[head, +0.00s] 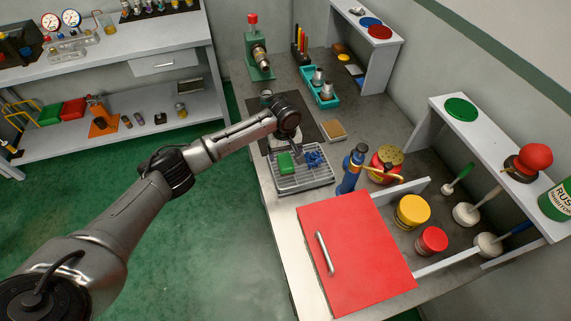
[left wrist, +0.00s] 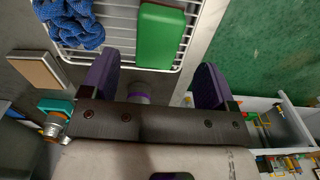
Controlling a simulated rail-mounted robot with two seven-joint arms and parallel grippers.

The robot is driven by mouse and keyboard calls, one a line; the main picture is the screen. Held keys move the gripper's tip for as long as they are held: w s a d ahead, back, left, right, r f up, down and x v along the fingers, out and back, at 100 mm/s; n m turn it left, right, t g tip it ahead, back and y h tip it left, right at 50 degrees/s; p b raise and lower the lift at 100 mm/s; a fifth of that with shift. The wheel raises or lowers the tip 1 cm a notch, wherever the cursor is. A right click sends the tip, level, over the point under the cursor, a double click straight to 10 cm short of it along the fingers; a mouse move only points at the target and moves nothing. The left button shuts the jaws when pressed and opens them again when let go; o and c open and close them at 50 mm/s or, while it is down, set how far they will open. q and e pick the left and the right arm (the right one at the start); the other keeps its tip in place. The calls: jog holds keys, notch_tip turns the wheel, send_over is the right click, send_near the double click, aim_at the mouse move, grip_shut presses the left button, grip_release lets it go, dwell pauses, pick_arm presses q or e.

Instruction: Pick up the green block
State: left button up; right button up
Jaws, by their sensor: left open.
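The green block (head: 286,162) lies on a white wire rack (head: 310,182) in a tray on the workbench. It also shows at the top of the left wrist view (left wrist: 160,36). My left gripper (left wrist: 160,62) is open and empty, its two dark purple fingers apart. In that view the block lies beyond the fingertips, between their lines, with a gap to each side. In the head view the left wrist is just behind the block, and its fingers are mostly hidden. My right gripper is not in view.
A crumpled blue cloth (head: 314,159) lies on the rack beside the block. A tan pad (head: 333,130) lies behind the rack. A blue bottle with a spout (head: 350,172) stands to the right, and a red panel with a handle (head: 355,255) is in front.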

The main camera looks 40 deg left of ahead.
aim_at(285, 161)
pick_arm(q)
notch_tip(285, 161, down, 4)
jog(key=shift+d+f+b, duration=0.1)
jog(key=shift+f+b, duration=0.05)
jog(key=shift+b, duration=0.25)
jog(key=shift+f, duration=0.4)
jog(key=c, duration=1)
jog(key=shift+c, duration=0.2)
